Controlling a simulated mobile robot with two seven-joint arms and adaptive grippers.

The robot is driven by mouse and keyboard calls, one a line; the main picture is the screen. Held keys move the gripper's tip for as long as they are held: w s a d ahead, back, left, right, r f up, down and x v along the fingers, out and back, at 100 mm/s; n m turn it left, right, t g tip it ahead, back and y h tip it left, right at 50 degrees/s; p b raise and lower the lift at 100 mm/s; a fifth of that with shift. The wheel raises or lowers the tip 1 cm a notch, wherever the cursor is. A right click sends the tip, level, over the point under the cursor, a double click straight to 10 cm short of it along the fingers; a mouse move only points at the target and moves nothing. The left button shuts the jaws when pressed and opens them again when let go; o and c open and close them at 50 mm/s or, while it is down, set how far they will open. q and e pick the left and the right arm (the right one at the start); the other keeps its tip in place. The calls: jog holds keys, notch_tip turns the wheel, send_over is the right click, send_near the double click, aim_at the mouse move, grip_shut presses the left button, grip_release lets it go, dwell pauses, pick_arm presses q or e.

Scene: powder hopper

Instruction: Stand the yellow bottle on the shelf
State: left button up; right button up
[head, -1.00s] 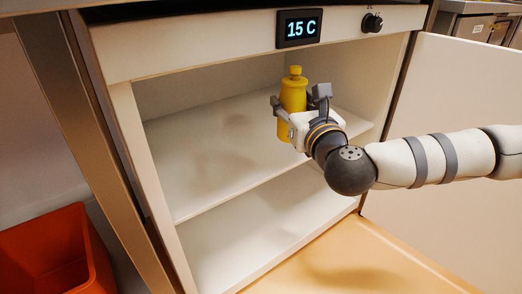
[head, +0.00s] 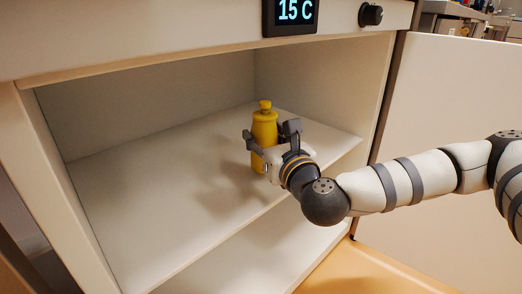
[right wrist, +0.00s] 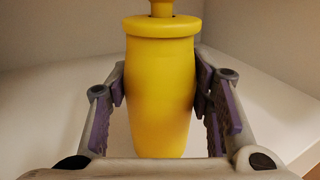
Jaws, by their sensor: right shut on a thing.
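The yellow bottle (head: 264,128) is upright inside the open white cabinet, over the upper shelf (head: 150,185). My right gripper (head: 265,150) is shut on the bottle's body. In the right wrist view the bottle (right wrist: 160,90) stands between the two purple-padded fingers, with the white shelf surface behind and below it. The bottle's base is low near the shelf; I cannot tell whether it touches. My left gripper is not in view.
The cabinet's display (head: 291,14) and knob (head: 370,14) are above the opening. The open door (head: 450,130) stands at the right. The upper shelf is bare to the left of the bottle. A lower compartment (head: 250,250) is empty where visible.

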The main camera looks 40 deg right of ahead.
jog(key=shift+f, duration=0.85)
jog(key=shift+f, duration=0.15)
jog(key=o, duration=1.3)
jog(key=shift+o, duration=0.2)
